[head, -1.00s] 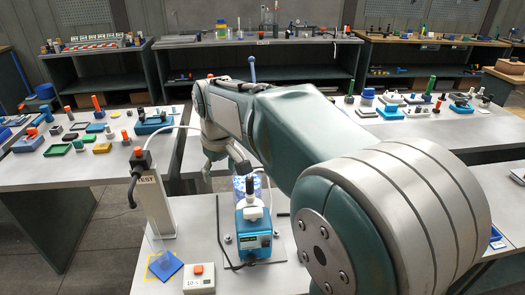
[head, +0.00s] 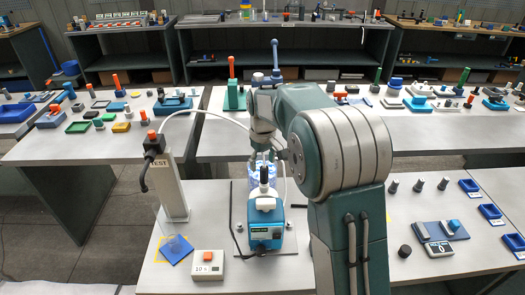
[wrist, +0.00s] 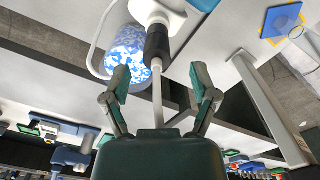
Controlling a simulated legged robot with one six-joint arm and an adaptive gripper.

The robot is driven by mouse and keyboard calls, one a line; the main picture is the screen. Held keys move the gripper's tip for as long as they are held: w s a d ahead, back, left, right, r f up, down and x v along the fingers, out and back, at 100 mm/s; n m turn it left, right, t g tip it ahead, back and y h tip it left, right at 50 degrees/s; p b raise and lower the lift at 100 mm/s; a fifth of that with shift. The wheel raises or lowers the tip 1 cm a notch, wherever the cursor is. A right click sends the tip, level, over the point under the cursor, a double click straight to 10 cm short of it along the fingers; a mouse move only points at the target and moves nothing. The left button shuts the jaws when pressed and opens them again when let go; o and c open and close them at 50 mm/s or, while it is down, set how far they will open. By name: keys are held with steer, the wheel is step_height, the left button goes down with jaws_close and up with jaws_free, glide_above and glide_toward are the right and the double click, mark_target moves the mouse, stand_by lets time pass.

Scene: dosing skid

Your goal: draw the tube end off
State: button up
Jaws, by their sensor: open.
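A teal dosing pump (head: 265,232) with a white top stands on the front bench. A black tube end (head: 264,173) stands upright on its white fitting; in the wrist view the tube end (wrist: 157,42) sits on the white fitting (wrist: 155,12). The pale tube (wrist: 157,95) runs from it back between my fingers. My gripper (wrist: 158,74) is open, with one finger on each side of the tube, apart from it. In the head view my gripper (head: 262,157) is above the pump, partly hidden by my arm.
A blue-and-white patterned container (wrist: 126,50) stands close beside the tube end. A TEST post (head: 170,186) with a black-and-orange head stands to the left, a white tube arcing from it. A button box (head: 208,265) and blue pad (head: 176,250) lie at the front left.

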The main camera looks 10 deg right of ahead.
mark_target(264, 175)
steer(key=f, duration=0.4)
steer(key=shift+d, duration=0.3)
steer(key=shift+a+f, duration=0.15)
steer(key=shift+f, duration=0.5)
steer(key=shift+a, duration=0.1)
jaws_close()
